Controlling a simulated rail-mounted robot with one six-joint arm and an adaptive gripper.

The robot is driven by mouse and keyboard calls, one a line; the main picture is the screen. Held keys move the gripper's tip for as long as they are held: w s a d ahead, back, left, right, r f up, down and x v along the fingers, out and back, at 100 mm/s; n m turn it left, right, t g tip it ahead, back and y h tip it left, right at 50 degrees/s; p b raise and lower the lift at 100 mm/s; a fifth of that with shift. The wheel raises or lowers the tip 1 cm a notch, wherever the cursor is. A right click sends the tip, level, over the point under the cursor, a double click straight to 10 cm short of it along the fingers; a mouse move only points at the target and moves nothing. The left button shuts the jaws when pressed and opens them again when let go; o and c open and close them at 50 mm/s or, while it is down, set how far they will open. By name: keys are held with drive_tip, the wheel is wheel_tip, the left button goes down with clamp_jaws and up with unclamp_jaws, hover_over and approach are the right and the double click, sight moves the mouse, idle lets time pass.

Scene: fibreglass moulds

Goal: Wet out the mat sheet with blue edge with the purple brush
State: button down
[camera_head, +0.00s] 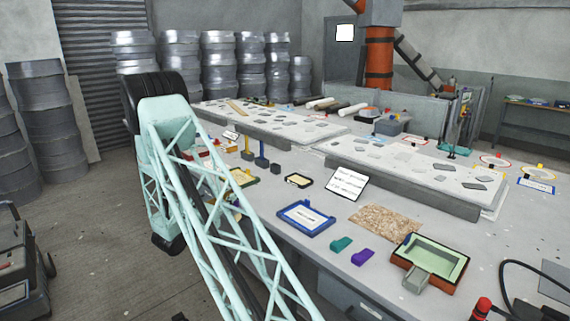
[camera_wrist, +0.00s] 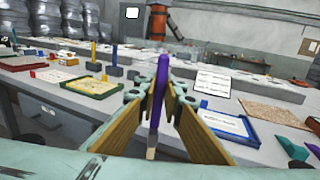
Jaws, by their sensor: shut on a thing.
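My gripper (camera_wrist: 157,97) is shut on the purple brush (camera_wrist: 161,72) in the wrist view. The brush stands near upright between the fingers, with its purple handle up and a pale end below. A sheet with a blue edge (camera_head: 305,219) lies on the table in the head view, with a pale middle and a small label. It also shows in the wrist view (camera_wrist: 223,126), right of my gripper and apart from the brush. My arm covers part of the left side of the head view, and I cannot make out the gripper there.
A green block (camera_head: 341,244), a purple block (camera_head: 362,257), a tan chip mat (camera_head: 385,222) and an orange-edged tray (camera_head: 430,263) lie right of the blue-edged sheet. A white text card (camera_head: 347,184) stands behind it. Yellow and blue upright pieces (camera_wrist: 104,56) stand left in the wrist view.

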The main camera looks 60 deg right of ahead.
drive_tip(key=s+d+r+m+g, duration=0.1)
drive_tip(key=s+d+r, duration=0.3)
drive_tip(key=d, duration=0.6)
drive_tip(key=s+d+r+m+g+p, duration=0.1)
drive_tip(key=s+d+r+m+g, duration=0.1)
drive_tip(key=s+d+r+g, duration=0.2)
drive_tip(key=s+d, duration=0.3)
drive_tip(key=d, duration=0.3)
drive_tip(key=shift+r+m+g, duration=0.25)
drive_tip(key=shift+m+g, duration=0.05)
drive_tip(key=shift+d+f, duration=0.1)
drive_tip(key=shift+f, duration=0.1)
drive_tip(key=shift+w+f+b, duration=0.1)
drive_tip(key=shift+f+b, duration=0.75)
drive_tip(key=shift+f, duration=1.5)
drive_tip(key=shift+w, duration=0.2)
